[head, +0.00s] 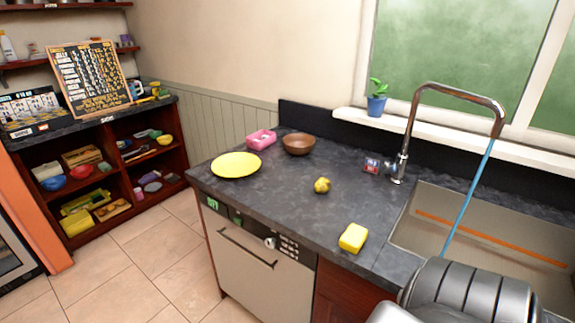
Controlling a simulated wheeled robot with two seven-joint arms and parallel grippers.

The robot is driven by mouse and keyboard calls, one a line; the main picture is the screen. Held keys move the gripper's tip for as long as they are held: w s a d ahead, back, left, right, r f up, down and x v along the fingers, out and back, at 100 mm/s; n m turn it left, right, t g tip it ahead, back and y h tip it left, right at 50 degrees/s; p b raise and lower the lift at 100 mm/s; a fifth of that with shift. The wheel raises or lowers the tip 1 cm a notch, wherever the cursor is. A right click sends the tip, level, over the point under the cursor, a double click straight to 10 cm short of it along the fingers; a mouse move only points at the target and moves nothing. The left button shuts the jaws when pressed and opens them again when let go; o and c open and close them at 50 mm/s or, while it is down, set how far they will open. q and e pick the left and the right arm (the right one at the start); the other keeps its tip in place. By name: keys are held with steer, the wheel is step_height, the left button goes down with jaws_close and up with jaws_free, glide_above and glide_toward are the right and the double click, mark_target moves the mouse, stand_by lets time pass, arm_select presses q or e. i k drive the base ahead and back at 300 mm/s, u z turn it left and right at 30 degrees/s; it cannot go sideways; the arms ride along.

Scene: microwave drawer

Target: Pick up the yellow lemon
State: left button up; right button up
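The yellow lemon (322,185) lies on the dark grey stone counter (275,205), near its middle, with clear counter around it. A part of my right arm, dark grey and ribbed, shows at the bottom right, in front of the sink. No fingers of my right gripper show. My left gripper is out of the picture. Nothing is seen touching the lemon.
A yellow sponge-like block (353,238) sits by the counter's front edge. A yellow plate (236,165), pink container (261,140) and brown bowl (298,143) stand left and behind. The faucet (401,160) and sink (490,235) are right. A dishwasher (258,265) is below.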

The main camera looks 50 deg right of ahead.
mark_target(322, 185)
steer(key=i, duration=2.65)
steer(key=z, duration=2.5)
